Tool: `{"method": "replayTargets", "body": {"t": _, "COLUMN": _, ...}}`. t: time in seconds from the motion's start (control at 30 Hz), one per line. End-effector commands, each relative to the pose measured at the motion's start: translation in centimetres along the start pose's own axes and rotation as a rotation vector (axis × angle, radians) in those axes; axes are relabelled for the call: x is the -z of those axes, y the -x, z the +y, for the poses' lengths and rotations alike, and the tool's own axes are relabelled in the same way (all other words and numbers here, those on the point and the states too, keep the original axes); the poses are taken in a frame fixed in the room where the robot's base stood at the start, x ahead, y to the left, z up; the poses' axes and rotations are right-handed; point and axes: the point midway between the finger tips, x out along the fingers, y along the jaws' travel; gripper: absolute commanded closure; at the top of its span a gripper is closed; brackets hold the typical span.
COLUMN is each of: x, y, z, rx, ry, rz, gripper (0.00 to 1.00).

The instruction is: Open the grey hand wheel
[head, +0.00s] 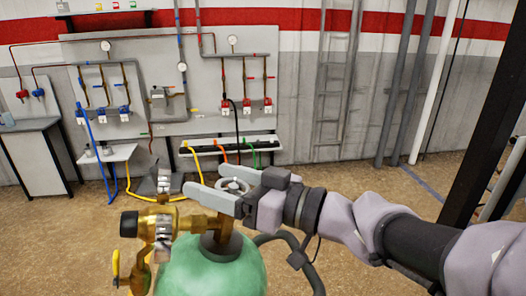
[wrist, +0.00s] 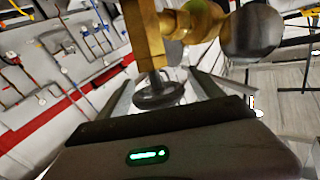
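The grey hand wheel (head: 233,184) shows in the head view beside my gripper (head: 212,192), partly hidden by it. It sits by the brass valve (head: 160,222) above the green gas cylinder (head: 212,270). In the wrist view the dark grey wheel (wrist: 158,94) lies between the two fingers of my gripper (wrist: 162,82), below a brass valve body (wrist: 150,35). The fingers are apart, one on each side of the wheel. I cannot tell whether either finger touches it.
A grey wall panel (head: 205,75) with gauges, pipes and red and blue valves stands behind. A dark hose (head: 290,240) curves right of the cylinder. A dark post (head: 485,110) stands at the right. Brown floor (head: 345,175) is open beyond my arm.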

Motion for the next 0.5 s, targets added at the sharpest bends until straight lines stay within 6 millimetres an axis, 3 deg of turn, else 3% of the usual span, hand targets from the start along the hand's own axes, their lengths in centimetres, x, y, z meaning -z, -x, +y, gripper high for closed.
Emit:
{"method": "replayTargets", "body": {"t": 0.03, "x": -0.01, "y": 0.01, "z": 0.00, "rx": 0.000, "ry": 0.000, "rz": 0.000, "gripper": 0.34}}
{"method": "replayTargets", "body": {"t": 0.3, "x": -0.02, "y": 0.03, "z": 0.00, "rx": 0.000, "ry": 0.000, "rz": 0.000, "gripper": 0.87}}
{"method": "replayTargets", "body": {"t": 0.5, "x": 0.06, "y": 0.04, "z": -0.05, "rx": 0.016, "ry": 0.003, "rz": -0.001, "gripper": 0.87}}
